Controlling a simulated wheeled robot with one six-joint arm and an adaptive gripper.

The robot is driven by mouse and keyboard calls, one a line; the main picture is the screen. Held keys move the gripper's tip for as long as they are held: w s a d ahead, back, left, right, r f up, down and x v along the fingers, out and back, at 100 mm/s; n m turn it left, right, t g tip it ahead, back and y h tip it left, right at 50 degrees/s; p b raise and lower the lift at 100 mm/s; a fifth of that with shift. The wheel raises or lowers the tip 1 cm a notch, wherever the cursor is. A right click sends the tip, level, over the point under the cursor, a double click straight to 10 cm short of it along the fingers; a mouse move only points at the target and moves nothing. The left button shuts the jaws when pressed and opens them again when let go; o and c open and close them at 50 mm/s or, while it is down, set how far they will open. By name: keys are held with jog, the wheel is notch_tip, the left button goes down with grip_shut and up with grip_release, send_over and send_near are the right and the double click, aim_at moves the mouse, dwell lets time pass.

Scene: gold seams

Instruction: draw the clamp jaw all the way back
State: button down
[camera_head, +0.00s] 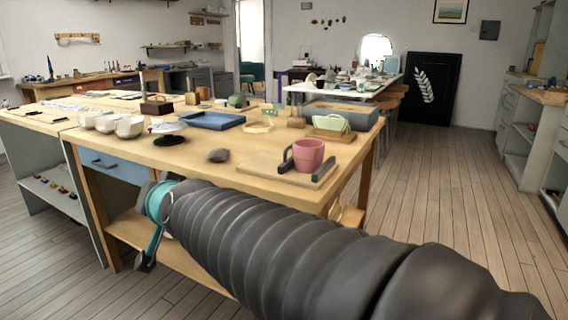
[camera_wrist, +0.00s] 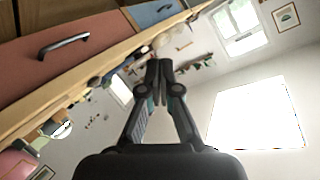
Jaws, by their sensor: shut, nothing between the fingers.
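A clamp stands on a pale wooden board (camera_head: 262,163) at the near right corner of the workbench. Its dark jaws (camera_head: 325,169) stand on either side of a pink cup (camera_head: 308,155), with a dark upright handle (camera_head: 286,160) at the left. I cannot tell how far the jaw is drawn back or whether it touches the cup. My gripper (camera_wrist: 158,68) is shut and empty in the wrist view, pointing across the room. In the head view my arm reaches left, low in front of the bench, well away from the clamp.
The workbench (camera_head: 190,158) also carries a grey stone (camera_head: 218,155), white bowls (camera_head: 130,127), a blue tray (camera_head: 208,120) and a green dish (camera_head: 331,123). A blue drawer (camera_head: 112,166) is in its front. Clear wooden floor (camera_head: 440,190) lies to the right.

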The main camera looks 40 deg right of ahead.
aim_at(294, 155)
jog(key=w+d+r+m+t+h+b, duration=0.1)
jog(key=w+d+r+m+t+h, duration=0.2)
jog(key=w+d+r+m+h, duration=0.4)
jog(key=w+d+m+g+h+b, duration=0.2)
jog(key=d+m+g+h, duration=0.2)
jog(key=d+m+h, duration=0.55)
jog(key=s+d+f+m+g+h+b, duration=0.15)
jog(key=s+d+f+m+g, duration=0.6)
jog(key=m+g, duration=0.8)
jog(key=shift+n+h, duration=0.3)
jog(key=shift+n, duration=0.1)
jog(key=d, duration=0.9)
jog(key=shift+s+f+p, duration=0.2)
jog(key=shift+s+p, duration=0.1)
jog(key=shift+s, duration=0.05)
jog(key=shift+w, duration=0.15)
